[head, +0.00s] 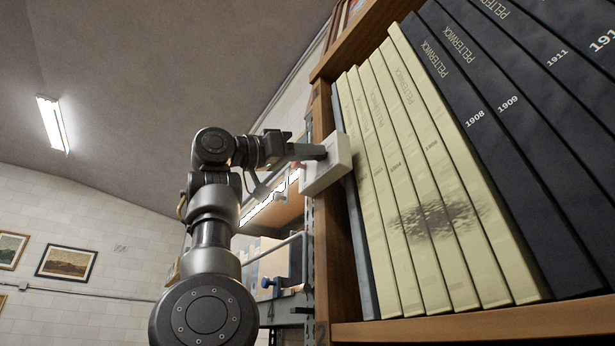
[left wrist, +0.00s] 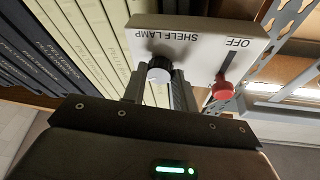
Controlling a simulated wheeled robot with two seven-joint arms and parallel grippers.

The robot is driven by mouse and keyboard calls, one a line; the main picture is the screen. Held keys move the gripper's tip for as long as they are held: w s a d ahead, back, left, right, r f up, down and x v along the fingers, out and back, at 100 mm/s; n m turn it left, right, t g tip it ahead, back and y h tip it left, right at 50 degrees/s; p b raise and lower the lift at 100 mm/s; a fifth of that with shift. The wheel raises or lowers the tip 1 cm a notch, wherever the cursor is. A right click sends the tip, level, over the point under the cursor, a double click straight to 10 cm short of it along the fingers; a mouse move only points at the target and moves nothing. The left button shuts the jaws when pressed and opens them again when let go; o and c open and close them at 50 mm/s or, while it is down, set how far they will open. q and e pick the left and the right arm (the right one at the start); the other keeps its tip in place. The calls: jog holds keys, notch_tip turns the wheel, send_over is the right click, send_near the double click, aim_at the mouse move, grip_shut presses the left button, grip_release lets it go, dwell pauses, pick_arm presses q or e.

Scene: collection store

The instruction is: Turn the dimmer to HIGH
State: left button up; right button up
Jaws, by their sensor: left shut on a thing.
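A white control box (head: 328,165) is fixed at the front of the wooden shelf upright in the head view. In the left wrist view its face (left wrist: 195,35) reads SHELF LAMP and OFF, upside down. It carries a black knob with a pale top (left wrist: 159,70) and a red-tipped lever (left wrist: 223,90) beside OFF. No HIGH mark is readable. My left gripper (head: 318,152) reaches the box from the left; in the wrist view its fingers (left wrist: 158,90) stand on both sides of the knob, shut on it. The fingers partly hide the knob. My right gripper is out of view.
Cream volumes (head: 420,180) and dark volumes (head: 520,130) fill the shelf just right of the box. Open room is to the left.

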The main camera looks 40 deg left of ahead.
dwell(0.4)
pick_arm(q)
jog(key=o, duration=1)
jog(key=shift+c, duration=0.2)
jog(key=shift+s, duration=0.1)
jog(key=b+v, duration=0.4)
jog(key=v, duration=0.6)
jog(key=shift+s+a+f+b, duration=0.15)
jog(key=shift+s+b, duration=0.1)
jog(key=shift+b, duration=0.15)
